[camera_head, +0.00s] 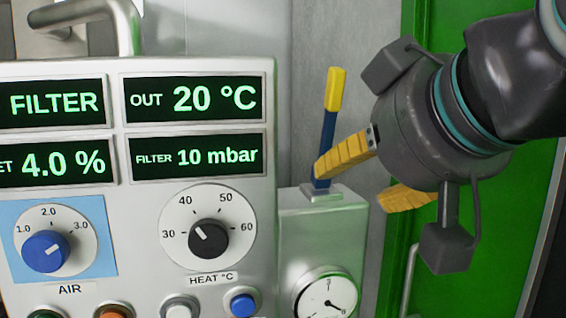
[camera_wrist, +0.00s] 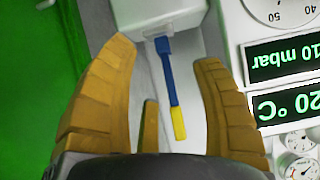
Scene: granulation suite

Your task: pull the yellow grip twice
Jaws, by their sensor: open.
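The yellow grip (camera_head: 336,89) is the upper end of a blue lever (camera_head: 328,130) that stands nearly upright on a grey box (camera_head: 318,222). In the wrist view the yellow grip (camera_wrist: 179,123) and the blue lever (camera_wrist: 170,75) appear between my two fingers, closer to the right one. My gripper (camera_head: 350,187) is open and empty, with yellow-brown fingers. In the head view one finger overlaps the lower part of the lever, below the yellow grip. I cannot tell whether it touches. The wrist view shows my gripper (camera_wrist: 163,51) with a gap on both sides of the lever.
A control panel (camera_head: 120,190) with green displays, a blue AIR knob (camera_head: 45,250) and a black HEAT knob (camera_head: 208,239) stands left of the lever. A round gauge (camera_head: 325,295) sits on the grey box's front. A green door (camera_head: 500,250) is at the right, behind my gripper.

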